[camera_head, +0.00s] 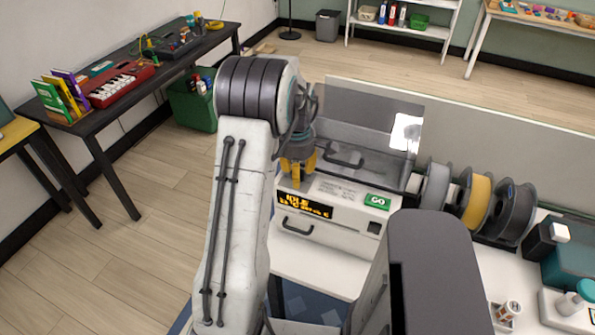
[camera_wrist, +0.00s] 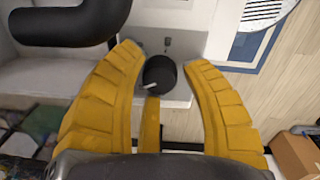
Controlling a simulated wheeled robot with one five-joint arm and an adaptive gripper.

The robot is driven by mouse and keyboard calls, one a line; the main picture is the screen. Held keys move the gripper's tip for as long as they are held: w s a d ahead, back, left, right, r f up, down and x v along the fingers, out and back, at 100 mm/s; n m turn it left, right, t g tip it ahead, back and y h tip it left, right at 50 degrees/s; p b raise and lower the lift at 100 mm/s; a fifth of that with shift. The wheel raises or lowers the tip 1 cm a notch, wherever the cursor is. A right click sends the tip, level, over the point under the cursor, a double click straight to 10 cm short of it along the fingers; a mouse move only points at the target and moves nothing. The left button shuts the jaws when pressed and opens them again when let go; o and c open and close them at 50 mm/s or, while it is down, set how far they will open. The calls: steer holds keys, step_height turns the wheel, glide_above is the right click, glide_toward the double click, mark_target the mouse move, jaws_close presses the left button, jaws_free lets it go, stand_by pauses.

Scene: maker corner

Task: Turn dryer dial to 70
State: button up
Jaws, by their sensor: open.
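The dryer (camera_head: 325,240) is a white box with an open, see-through lid, an amber display (camera_head: 305,205) and a green GO button (camera_head: 377,202). The display's digits are too small and partly covered to read. My gripper (camera_head: 297,178) is over the dryer's left top edge and hides the dial in the head view. In the wrist view the dial (camera_wrist: 161,72) is a round black knob with a short white pointer mark toward the lower left. My open yellow gripper fingers (camera_wrist: 163,62) are on both sides of it, with gaps visible. The dial's scale is not readable.
A black handle (camera_wrist: 70,22) crosses the upper left of the wrist view. Filament spools (camera_head: 476,200) stand right of the dryer. A black table (camera_head: 110,105) with a red keyboard is at the left. The floor (camera_head: 150,220) between is clear.

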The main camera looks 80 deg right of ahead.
steer(key=shift+f, duration=0.15)
steer(key=shift+c, duration=0.3)
jaws_close()
steer(key=shift+f+m+b, duration=0.2)
steer(key=shift+m+b, duration=0.65)
steer(key=shift+m, duration=0.25)
steer(key=shift+a+r+m, duration=0.1)
steer(key=shift+r+m, duration=0.05)
steer(key=shift+m, duration=0.25)
steer(key=shift+o, duration=0.3)
jaws_free()
steer(key=shift+r, duration=0.1)
